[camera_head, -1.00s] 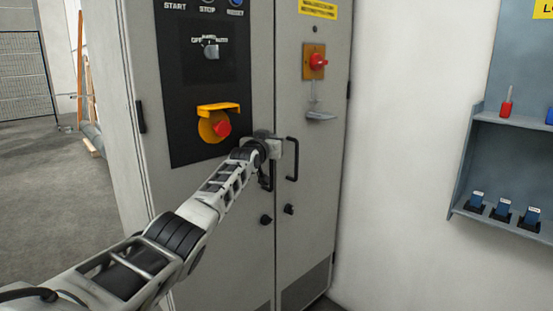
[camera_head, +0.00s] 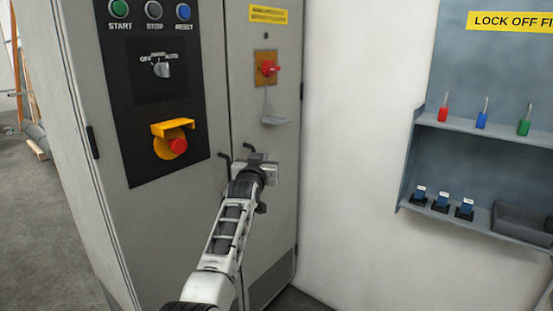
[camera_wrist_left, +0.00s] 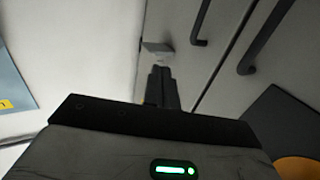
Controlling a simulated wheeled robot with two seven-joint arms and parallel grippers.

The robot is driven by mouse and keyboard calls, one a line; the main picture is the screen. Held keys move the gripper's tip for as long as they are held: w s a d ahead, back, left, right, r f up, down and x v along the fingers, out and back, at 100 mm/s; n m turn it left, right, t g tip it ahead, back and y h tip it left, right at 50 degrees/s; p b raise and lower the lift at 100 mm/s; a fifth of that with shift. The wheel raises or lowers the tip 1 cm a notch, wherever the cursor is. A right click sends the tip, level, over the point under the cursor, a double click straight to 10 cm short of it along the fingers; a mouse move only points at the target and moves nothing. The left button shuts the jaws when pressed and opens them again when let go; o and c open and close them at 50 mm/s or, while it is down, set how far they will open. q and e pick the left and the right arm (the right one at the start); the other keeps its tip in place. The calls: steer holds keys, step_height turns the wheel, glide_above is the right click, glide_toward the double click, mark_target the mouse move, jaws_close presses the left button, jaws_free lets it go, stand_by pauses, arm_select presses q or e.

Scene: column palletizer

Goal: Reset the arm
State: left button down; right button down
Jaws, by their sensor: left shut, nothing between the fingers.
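My left arm (camera_head: 226,235) reaches up from the bottom of the head view toward the grey control cabinet. Its left gripper (camera_head: 262,160) is in front of the right-hand cabinet door, to the right of the dark door handles. In the left wrist view the fingers of the gripper (camera_wrist_left: 162,85) are together with nothing between them. A small grey bracket (camera_wrist_left: 158,47) shows just beyond the fingertips. Whether the gripper touches the door cannot be told. My right gripper is not in view.
The cabinet (camera_head: 190,215) carries a red emergency stop (camera_head: 177,146), a selector switch (camera_head: 162,68) and a red rotary switch (camera_head: 269,68). A grey lock-off shelf (camera_head: 485,131) with padlocks hangs on the right wall. The white wall (camera_head: 355,150) between them is clear.

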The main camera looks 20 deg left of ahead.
arm_select(q)
steer(key=s+d+f+m+g+h, duration=0.1)
steer(key=s+d+f, duration=0.1)
steer(key=s+f, duration=0.4)
steer(key=s+d+f+m+g+h, duration=0.15)
steer(key=s+f, duration=0.25)
steer(key=f, duration=0.4)
steer(key=s+d+f+m+g+h, duration=0.1)
steer(key=s+d+f, duration=0.5)
steer(key=s, duration=0.3)
steer(key=s+d+f+m+g+h, duration=0.1)
steer(key=s+d+f+m+h, duration=0.1)
steer(key=s+d+f, duration=0.6)
steer(key=s+d+g+h, duration=0.1)
steer(key=s+d, duration=0.1)
steer(key=s, duration=0.6)
steer(key=s+d+g+h, duration=0.1)
steer(key=s+d, duration=0.1)
steer(key=s, duration=0.6)
steer(key=shift+d, duration=0.35)
steer(key=shift+s, duration=0.1)
